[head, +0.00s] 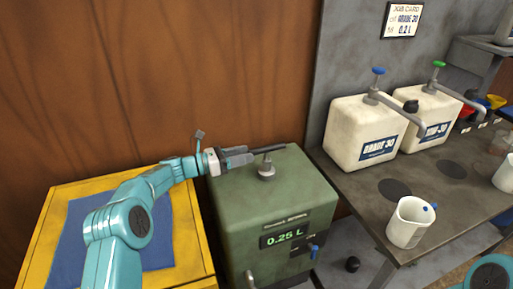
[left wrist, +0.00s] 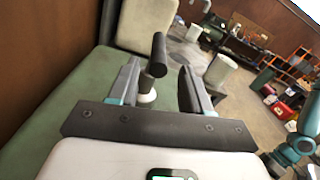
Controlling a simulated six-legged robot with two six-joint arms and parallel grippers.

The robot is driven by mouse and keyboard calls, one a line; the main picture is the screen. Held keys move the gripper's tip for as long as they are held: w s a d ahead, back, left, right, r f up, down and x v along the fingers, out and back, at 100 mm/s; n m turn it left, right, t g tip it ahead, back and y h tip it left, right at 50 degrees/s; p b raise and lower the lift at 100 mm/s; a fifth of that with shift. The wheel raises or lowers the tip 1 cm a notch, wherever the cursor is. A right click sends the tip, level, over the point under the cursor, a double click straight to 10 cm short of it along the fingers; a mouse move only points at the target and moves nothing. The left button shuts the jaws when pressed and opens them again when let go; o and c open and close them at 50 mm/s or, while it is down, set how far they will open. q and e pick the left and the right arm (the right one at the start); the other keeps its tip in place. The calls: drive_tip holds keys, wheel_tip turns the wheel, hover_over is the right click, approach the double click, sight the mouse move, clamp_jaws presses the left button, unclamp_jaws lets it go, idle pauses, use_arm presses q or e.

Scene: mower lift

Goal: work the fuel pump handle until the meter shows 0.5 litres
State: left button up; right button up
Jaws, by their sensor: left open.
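The green fuel pump (head: 265,208) stands in the middle of the head view, and its lit meter (head: 283,238) reads 0.25 L. The dark pump handle (head: 272,148) lies roughly level on a short metal post on top of the pump. My left gripper (head: 240,157) is open at the handle's left end. In the left wrist view the handle (left wrist: 158,55) shows between the two spread fingers of the left gripper (left wrist: 165,90), nearer the left finger. I cannot tell whether a finger touches it. My right gripper is not in view.
A yellow bench with a blue mat (head: 75,222) is at the left. Two white oil containers (head: 362,130) with pumps stand on the grey bench at the right, with a white jug (head: 408,222) in front. A brown wall rises behind the pump.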

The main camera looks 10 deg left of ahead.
sight(257, 151)
use_arm(q)
drive_tip(key=x, duration=0.5)
drive_tip(key=shift+p, duration=0.35)
drive_tip(key=shift+w, duration=0.1)
clamp_jaws()
wheel_tip(257, 151, up, 10)
drive_tip(key=p, duration=0.4)
drive_tip(key=shift+a+r+p, duration=0.1)
drive_tip(key=shift+r+p, duration=0.15)
drive_tip(key=shift+p, duration=0.15)
drive_tip(key=shift+r, duration=0.15)
drive_tip(key=shift+c, duration=0.3)
unclamp_jaws()
drive_tip(key=shift+o, duration=0.3)
